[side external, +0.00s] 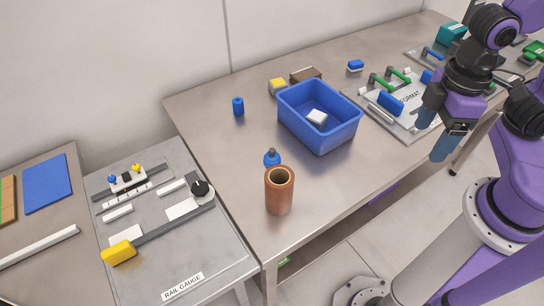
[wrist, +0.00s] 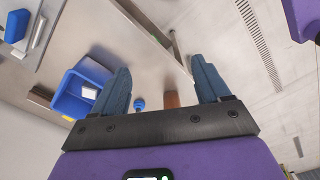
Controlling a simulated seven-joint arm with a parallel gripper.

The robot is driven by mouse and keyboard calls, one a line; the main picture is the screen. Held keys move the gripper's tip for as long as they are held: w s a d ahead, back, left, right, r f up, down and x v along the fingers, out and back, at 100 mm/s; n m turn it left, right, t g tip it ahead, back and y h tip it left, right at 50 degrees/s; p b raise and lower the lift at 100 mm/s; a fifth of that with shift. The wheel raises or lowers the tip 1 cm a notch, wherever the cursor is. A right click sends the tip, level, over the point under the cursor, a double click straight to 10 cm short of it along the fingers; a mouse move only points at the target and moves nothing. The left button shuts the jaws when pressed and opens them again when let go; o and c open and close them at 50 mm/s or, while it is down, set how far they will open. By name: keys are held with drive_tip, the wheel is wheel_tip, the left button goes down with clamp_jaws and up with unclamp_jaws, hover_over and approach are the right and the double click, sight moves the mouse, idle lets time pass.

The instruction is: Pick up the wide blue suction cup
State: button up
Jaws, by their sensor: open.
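A small blue piece with a wider base and a narrow top (side external: 272,157), which looks like the suction cup, stands on the steel table just behind a copper-coloured tube (side external: 279,190). Its lower part is partly hidden by the tube. In the wrist view it shows as a round blue piece (wrist: 140,103) between my fingers, near the tube (wrist: 172,99). A blue cylinder (side external: 238,106) stands farther back; I cannot tell whether it is also a cup. My gripper (side external: 434,138) is open and empty, off the table's right front edge, well away from the cup. Its fingers (wrist: 160,68) are spread.
A blue bin (side external: 341,140) holding a white block (side external: 316,117) stands right of the cup. Yellow (side external: 278,87) and brown (side external: 305,75) blocks lie behind it. A fixture plate (side external: 421,124) is at right.

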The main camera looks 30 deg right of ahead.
drive_tip(key=w+a+m, duration=1)
drive_tip(key=w+m, duration=0.1)
drive_tip(key=w, duration=0.3)
drive_tip(key=m, duration=1.2)
hover_over(272, 150)
wheel_tip(272, 150, down, 5)
wheel_tip(272, 150, down, 17)
drive_tip(key=shift+w+d+r, duration=0.1)
drive_tip(key=c, duration=1.1)
